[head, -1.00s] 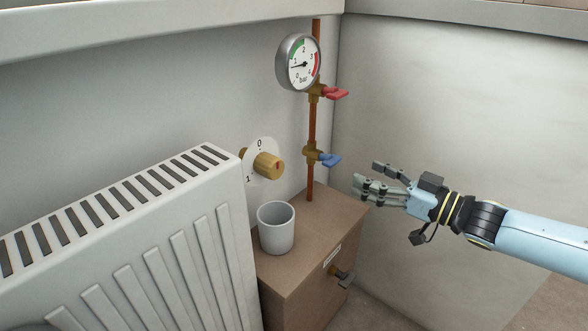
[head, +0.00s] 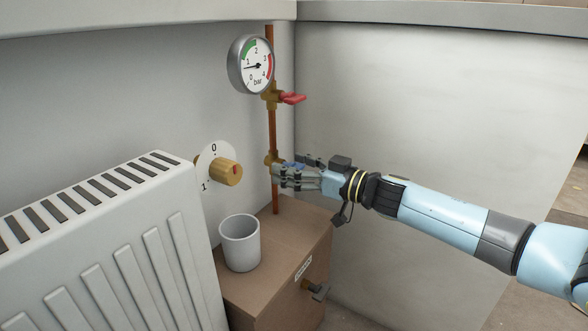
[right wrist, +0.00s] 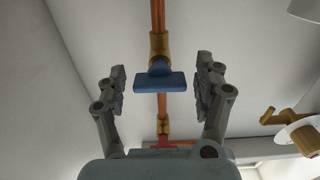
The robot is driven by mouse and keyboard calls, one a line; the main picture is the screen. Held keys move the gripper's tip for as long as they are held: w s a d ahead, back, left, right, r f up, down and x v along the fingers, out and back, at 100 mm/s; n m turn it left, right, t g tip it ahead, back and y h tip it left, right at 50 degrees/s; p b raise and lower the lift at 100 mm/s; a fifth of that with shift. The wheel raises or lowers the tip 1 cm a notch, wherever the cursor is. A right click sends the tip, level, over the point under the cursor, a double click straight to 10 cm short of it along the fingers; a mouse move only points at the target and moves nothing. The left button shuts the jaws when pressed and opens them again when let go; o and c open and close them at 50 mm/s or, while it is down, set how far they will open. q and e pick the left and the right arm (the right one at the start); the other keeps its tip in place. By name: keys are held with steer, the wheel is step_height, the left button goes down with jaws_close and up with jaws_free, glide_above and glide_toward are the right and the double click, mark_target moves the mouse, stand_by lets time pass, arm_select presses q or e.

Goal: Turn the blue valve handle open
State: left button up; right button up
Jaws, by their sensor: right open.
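The blue valve handle (right wrist: 160,82) sits on a brass fitting on the copper pipe. In the right wrist view it lies crosswise to the pipe, between the two sides of my right gripper (right wrist: 160,92), with a gap on each side. In the head view my right gripper (head: 288,174) is at the handle, and its fingers partly cover the blue handle (head: 293,166). My right gripper is open and not closed on anything. My left gripper is not in view.
A red handle (head: 292,98) and a pressure gauge (head: 252,65) sit higher on the copper pipe (head: 271,130). A brass knob (head: 226,172) is on the wall at left. A white cup (head: 240,243) stands on the brown box (head: 285,262). A radiator (head: 120,250) fills the lower left.

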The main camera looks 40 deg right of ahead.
steer(key=c, duration=1.2)
